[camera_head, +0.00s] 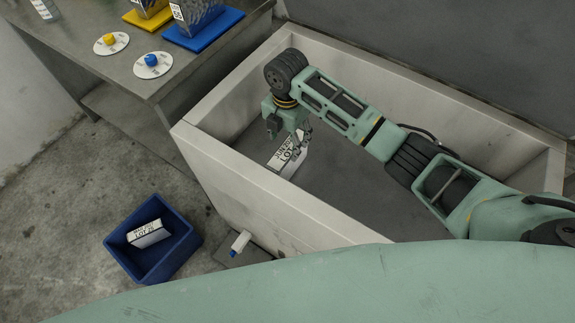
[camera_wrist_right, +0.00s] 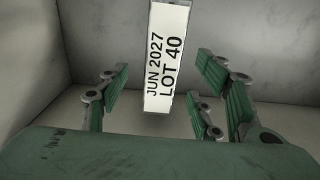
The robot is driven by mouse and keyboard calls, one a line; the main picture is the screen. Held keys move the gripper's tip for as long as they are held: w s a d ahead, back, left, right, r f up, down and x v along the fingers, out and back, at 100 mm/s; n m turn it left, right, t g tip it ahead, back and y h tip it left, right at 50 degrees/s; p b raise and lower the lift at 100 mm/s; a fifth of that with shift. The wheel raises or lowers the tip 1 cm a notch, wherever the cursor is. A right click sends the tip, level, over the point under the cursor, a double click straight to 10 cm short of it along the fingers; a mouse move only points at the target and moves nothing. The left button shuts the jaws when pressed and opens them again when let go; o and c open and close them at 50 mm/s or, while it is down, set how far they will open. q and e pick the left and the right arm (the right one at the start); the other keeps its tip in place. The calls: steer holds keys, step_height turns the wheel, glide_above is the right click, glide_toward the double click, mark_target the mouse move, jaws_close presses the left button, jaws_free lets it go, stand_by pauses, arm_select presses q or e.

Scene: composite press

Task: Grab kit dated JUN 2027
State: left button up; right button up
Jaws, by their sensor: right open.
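A white kit box (camera_head: 287,154) stands inside the large pale open bin in the head view. In the right wrist view its label reads JUN 2027 LOT 40, and the kit (camera_wrist_right: 165,62) sits ahead of the fingers near the top centre. My right gripper (camera_head: 284,128) is just above and beside the kit in the head view. My left gripper is out of view.
The bin's pale walls (camera_head: 235,190) surround my right gripper and the kit. The blue crate (camera_head: 183,245) stands on the floor at lower left, beside a small white bottle (camera_head: 240,242). A metal bench (camera_head: 105,75) at upper left bears blue and yellow holders and two round discs.

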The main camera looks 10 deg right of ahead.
mark_target(288, 149)
steer(key=shift+w+f, duration=0.1)
steer(key=shift+f, duration=0.4)
steer(key=f, duration=0.6)
steer(key=shift+s+d+f, duration=0.1)
steer(key=shift+s, duration=0.15)
steer(key=shift+f, duration=0.35)
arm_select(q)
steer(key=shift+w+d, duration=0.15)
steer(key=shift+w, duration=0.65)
arm_select(e)
steer(key=c, duration=0.4)
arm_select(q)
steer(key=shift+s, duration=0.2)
arm_select(e)
steer(key=shift+r, duration=0.1)
jaws_close()
